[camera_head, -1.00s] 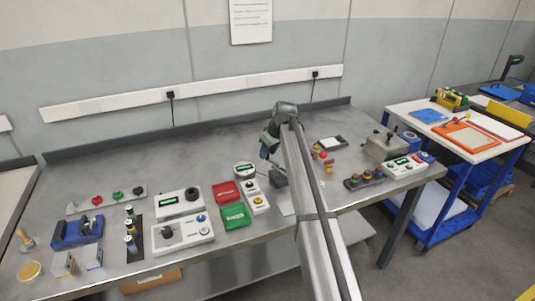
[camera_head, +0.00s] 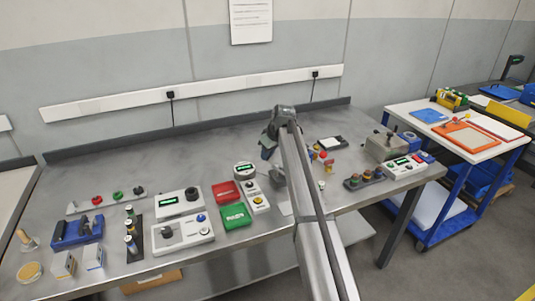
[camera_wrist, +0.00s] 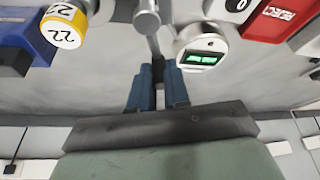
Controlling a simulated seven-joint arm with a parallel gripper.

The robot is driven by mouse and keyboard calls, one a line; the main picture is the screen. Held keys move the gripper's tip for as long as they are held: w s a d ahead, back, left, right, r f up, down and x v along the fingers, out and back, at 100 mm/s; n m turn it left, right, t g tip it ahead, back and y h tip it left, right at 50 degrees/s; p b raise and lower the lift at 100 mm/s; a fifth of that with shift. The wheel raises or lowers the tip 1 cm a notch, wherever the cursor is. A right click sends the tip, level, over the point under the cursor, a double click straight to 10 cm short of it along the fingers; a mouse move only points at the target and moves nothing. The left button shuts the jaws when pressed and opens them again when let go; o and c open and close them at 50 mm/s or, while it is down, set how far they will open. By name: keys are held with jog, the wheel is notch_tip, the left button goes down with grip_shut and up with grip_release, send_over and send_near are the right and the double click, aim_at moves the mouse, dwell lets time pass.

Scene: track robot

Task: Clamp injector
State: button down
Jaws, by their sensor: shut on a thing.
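My gripper (camera_wrist: 158,88) has its two blue fingers close together around a thin grey metal rod (camera_wrist: 154,45). The rod leads up to a rounded silver end (camera_wrist: 147,20) at the top of the wrist view. I cannot tell whether this is the injector or part of its clamp. In the head view my gripper (camera_head: 268,148) is low over the back middle of the steel bench (camera_head: 110,165), and my arm hides much of the spot around it. A dark grey piece (camera_head: 277,176) stands just below the gripper.
A round gauge with a green display (camera_wrist: 200,52) is close beside the fingers. A yellow-and-white cylinder marked 22 (camera_wrist: 64,25) is on the other side. A red box (camera_head: 225,190) and a green box (camera_head: 234,215) lie left of my arm. A blue trolley (camera_head: 455,190) stands at right.

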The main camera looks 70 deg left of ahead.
dwell(0.7)
jog(key=shift+s+d+n+g+h, duration=0.5)
jog(key=shift+d+n+h, duration=0.25)
jog(key=shift+n, duration=1.6)
jog(key=shift+s+d+n+g+h, duration=0.55)
jog(key=shift+d+n, duration=0.25)
jog(key=shift+n, duration=1.5)
jog(key=shift+s+d+n+g+h, duration=0.35)
jog(key=shift+s+d+n+h, duration=0.35)
jog(key=shift+n, duration=1.65)
jog(key=shift+w+d, duration=0.15)
jog(key=c, duration=1.1)
grip_release()
jog(key=v, duration=1.3)
jog(key=shift+w+a+r, duration=0.2)
jog(key=shift+r, duration=0.1)
